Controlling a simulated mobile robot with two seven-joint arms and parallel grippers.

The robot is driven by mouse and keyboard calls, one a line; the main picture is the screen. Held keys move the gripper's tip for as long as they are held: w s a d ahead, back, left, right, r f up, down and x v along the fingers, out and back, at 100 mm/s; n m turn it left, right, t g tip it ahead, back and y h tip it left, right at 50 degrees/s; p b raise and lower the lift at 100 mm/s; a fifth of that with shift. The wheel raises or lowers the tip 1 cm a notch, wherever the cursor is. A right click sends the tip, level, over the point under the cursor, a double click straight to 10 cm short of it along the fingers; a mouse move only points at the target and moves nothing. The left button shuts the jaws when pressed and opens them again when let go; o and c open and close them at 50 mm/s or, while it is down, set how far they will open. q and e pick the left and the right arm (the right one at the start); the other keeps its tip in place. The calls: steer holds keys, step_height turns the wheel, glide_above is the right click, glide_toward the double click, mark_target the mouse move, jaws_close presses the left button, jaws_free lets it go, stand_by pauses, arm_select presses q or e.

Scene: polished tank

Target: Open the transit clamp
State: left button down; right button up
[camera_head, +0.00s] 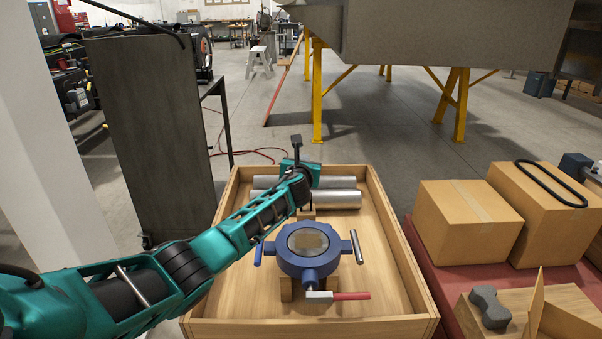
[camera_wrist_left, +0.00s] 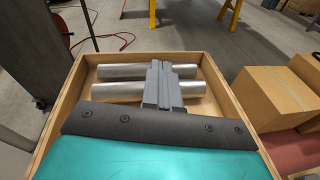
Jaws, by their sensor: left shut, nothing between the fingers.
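A blue round fitting (camera_head: 306,262) with a glassy centre sits on wooden blocks in the wooden crate (camera_head: 420,290); I take it for the transit clamp. It has a bar handle on each side, and a red-handled lever (camera_head: 350,296) at its front points right. My left arm reaches across the crate's left side, past the fitting. My left gripper (camera_head: 296,142) is beyond the fitting, near the metal cylinders (camera_head: 345,199). In the left wrist view, its grey fingers (camera_wrist_left: 160,66) are shut and empty, overlapping the cylinders in the picture. The fitting is out of that view. My right gripper is not in view.
Cardboard boxes (camera_head: 468,220) and a grey double-lobed piece (camera_head: 490,306) stand right of the crate. A dark upright panel (camera_head: 150,130) stands left. A large grey tank (camera_head: 440,35) on yellow legs is behind. Open floor lies between.

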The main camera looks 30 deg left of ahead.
arm_select(q)
steer(key=shift+w+a+r, duration=0.3)
steer(key=shift+w+a, duration=0.05)
steer(key=shift+w, duration=0.3)
